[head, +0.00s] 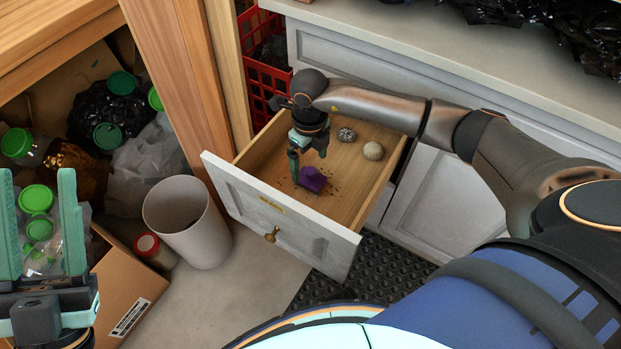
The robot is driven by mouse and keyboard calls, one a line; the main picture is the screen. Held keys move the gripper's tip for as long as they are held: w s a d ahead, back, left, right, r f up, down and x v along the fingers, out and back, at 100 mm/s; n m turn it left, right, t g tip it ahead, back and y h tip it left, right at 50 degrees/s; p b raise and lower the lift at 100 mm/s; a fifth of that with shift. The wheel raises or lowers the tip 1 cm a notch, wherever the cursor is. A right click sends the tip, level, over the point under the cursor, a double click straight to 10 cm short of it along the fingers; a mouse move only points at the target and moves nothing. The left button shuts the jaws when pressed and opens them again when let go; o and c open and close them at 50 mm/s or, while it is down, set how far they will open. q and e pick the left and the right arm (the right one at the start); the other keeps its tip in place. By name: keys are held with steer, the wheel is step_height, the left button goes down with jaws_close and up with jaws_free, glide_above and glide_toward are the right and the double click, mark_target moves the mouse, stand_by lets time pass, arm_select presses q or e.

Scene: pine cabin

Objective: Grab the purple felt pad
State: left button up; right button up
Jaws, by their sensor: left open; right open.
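The purple felt pad (313,179) lies on the wooden floor of an open drawer (351,197), near its front panel. My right gripper (301,176) points down into the drawer, with its fingers just left of the pad and partly over its edge. It is open; whether a finger touches the pad I cannot tell. My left gripper (42,225) is at the far left, open and empty, with its fingers pointing up. The pad's left side is partly hidden by the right gripper.
A dark speckled stone (346,134) and a pale stone (373,151) lie at the back of the drawer. A grey bin (187,221) stands left of it. A cardboard box (127,284) and green-lidded jars (37,199) are at the left.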

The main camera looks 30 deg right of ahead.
mark_target(309, 170)
step_height(309, 170, down, 4)
steer(key=shift+f+b, duration=0.25)
steer(key=shift+b, duration=0.5)
steer(key=shift+r, duration=0.1)
steer(key=c, duration=1.4)
